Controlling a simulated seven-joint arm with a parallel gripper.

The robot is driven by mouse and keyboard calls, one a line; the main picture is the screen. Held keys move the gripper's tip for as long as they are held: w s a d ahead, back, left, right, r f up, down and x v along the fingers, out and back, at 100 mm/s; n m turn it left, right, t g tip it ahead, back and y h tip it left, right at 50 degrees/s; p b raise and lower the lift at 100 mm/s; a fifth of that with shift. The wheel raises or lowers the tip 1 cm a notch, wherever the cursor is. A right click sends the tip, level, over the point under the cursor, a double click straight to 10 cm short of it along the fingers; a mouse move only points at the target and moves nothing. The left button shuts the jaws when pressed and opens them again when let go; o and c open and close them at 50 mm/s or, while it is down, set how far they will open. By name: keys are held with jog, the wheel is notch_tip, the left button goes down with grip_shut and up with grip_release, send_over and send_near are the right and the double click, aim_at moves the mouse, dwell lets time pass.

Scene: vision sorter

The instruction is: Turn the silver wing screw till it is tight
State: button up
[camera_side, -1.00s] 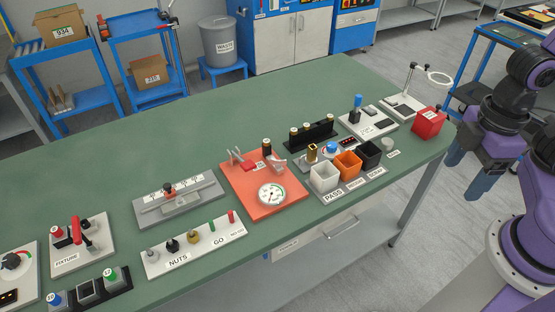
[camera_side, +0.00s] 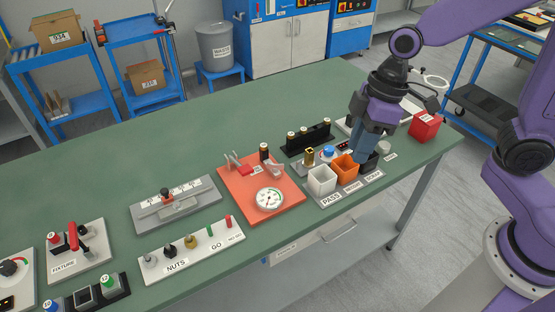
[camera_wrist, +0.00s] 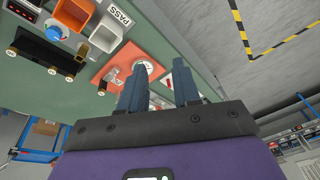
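A small silver screw (camera_side: 147,259) stands at the left end of the white strip marked NUTS (camera_side: 200,250), beside a black one (camera_side: 169,250) and a brass one (camera_side: 190,242). It is too small to make out its wings or how far it is turned. My gripper (camera_side: 362,158) hangs over the right side of the table by the orange bin, far right of the strip. In the wrist view its two blue-grey fingers (camera_wrist: 160,72) are spread, with nothing between them. I cannot pick out the silver screw in the wrist view.
An orange plate with a dial gauge (camera_side: 269,199) lies between the strip and the white (camera_side: 321,180), orange (camera_side: 345,168) and black bins. A grey slotted fixture (camera_side: 207,205) stands behind the strip. The rear left table is clear.

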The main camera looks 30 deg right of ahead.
jog(key=w+a+f+t, duration=0.1)
jog(key=w+a, duration=0.1)
jog(key=w, duration=0.6)
jog(key=m+t+y, duration=0.1)
jog(key=t, duration=0.1)
send_near(275, 167)
jog(key=x, duration=0.7)
jog(key=shift+w+a+f, duration=0.1)
jog(key=shift+w+f, duration=0.05)
jog(key=shift+w, duration=0.2)
grip_shut()
